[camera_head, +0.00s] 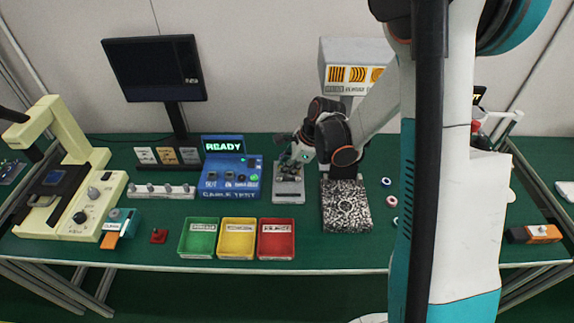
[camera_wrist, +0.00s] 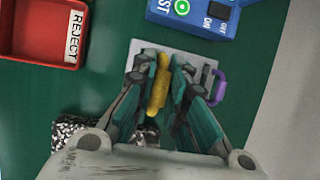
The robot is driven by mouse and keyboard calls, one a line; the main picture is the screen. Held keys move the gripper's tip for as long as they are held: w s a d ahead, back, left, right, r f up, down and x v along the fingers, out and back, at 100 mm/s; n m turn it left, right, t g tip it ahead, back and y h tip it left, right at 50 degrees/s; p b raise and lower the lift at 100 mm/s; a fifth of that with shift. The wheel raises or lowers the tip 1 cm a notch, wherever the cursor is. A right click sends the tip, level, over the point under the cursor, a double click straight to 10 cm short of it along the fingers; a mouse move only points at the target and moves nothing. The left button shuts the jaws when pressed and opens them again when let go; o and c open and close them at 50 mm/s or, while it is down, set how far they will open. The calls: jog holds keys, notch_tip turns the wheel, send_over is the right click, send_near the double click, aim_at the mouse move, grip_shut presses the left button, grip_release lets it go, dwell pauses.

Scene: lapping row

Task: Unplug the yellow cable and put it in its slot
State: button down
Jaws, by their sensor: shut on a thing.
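The yellow cable (camera_wrist: 157,95) shows in the wrist view as a short yellow length between the teal fingers of my gripper (camera_wrist: 163,66). The fingers are shut on it. Below it lies a light grey plate (camera_wrist: 200,62), largely covered by my fingers; its slots cannot be made out. In the head view my gripper (camera_head: 303,154) is over the back part of the grey holder (camera_head: 288,197), just right of the blue cable test box (camera_head: 225,178). The yellow cable cannot be picked out there, and whether it touches the holder is hidden.
A purple loop (camera_wrist: 219,88) stands at the plate's right edge in the wrist view. Green (camera_head: 197,254), yellow (camera_head: 236,255) and red (camera_head: 276,255) trays line the front. A speckled block (camera_head: 346,218) is right of the holder. The test box's screen (camera_head: 223,146) reads READY.

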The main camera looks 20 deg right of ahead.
jog(key=shift+f+b, duration=2.65)
jog(key=shift+f, duration=0.25)
jog(key=shift+f+b, duration=1.15)
jog(key=shift+b, duration=0.25)
jog(key=c, duration=1.5)
grip_release()
jog(key=shift+r, duration=0.1)
jog(key=v, duration=1.1)
jog(key=shift+s+d+r, duration=0.1)
jog(key=shift+d+r, duration=0.1)
jog(key=shift+r, duration=0.15)
